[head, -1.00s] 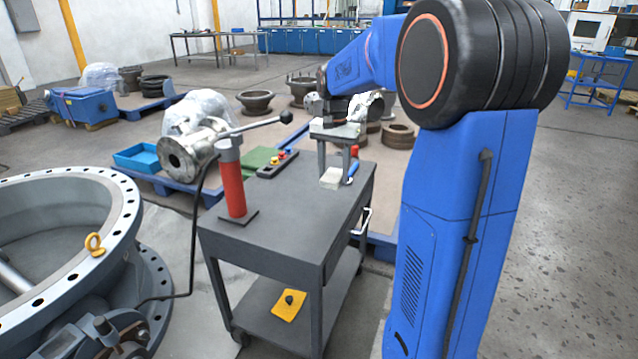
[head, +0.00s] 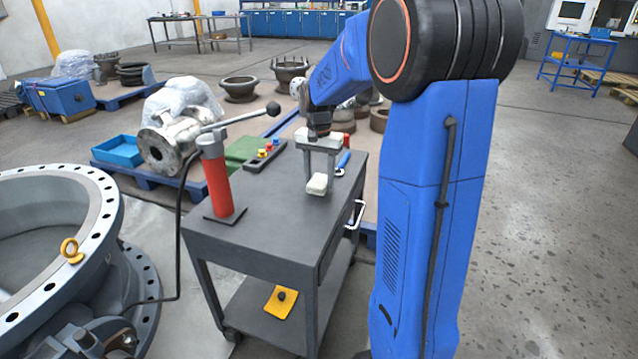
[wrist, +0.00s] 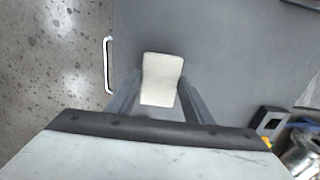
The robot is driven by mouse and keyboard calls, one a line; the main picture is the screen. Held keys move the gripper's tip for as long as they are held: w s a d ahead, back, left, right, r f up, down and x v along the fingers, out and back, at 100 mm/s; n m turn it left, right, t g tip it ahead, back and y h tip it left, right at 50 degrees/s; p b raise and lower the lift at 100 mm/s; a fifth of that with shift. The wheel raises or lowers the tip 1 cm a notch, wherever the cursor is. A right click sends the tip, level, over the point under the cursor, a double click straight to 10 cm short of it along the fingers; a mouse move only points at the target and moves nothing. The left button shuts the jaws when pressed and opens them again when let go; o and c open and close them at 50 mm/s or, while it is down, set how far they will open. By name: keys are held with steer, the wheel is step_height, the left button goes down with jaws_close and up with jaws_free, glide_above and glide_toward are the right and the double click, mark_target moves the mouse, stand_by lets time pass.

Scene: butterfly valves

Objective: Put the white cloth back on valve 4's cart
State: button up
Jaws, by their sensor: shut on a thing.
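The white cloth (head: 317,184), a small pale folded block, is at the top of the grey cart (head: 240,245), near its right side. My gripper (head: 319,178) points down over the cart and is shut on the cloth. The wrist view shows the cloth (wrist: 161,78) between the two grey fingers of my gripper (wrist: 161,92). I cannot tell whether the cloth's underside touches the cart top. A large grey flanged valve body (head: 95,215) stands left of the cart.
A blue-handled tool (head: 343,160) lies close behind the cloth. A yellow item (head: 281,302) lies on the lower shelf.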

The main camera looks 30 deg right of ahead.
steer(key=shift+f, duration=1)
steer(key=shift+f, duration=0.1)
steer(key=o, duration=1)
